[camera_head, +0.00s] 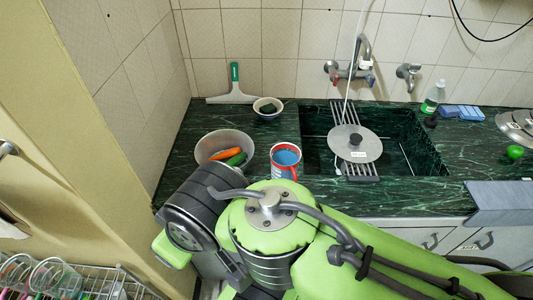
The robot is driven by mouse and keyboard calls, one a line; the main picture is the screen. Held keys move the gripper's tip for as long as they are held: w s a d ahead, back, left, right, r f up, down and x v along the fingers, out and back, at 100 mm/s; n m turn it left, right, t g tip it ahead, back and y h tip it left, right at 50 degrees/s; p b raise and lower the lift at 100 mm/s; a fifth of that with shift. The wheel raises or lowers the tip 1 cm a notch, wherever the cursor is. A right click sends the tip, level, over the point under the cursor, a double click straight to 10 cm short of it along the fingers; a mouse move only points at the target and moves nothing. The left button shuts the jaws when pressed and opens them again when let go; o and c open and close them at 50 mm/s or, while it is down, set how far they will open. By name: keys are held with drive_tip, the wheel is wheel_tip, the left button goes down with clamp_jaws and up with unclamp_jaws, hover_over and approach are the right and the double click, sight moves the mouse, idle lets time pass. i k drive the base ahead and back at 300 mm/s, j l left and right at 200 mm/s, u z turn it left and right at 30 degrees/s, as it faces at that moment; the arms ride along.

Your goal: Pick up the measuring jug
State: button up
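A red-and-white vessel with a blue inside (286,160) stands upright on the green marble counter, left of the sink's front left corner. It appears to be the measuring jug, though I cannot make out any scale on it. Its lower part is partly hidden behind my arm. My green and grey arm fills the lower middle of the view, folded in front of the counter. My gripper does not show, so I cannot see its fingers.
A bowl with a carrot and cucumber (214,140) stands just left of the vessel. A small bowl (268,113) stands behind. The sink (404,133) holds a rack with a round lid (356,152). A dish rack (110,281) is at lower left.

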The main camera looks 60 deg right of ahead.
sight(285, 158)
drive_tip(key=z, duration=2.2)
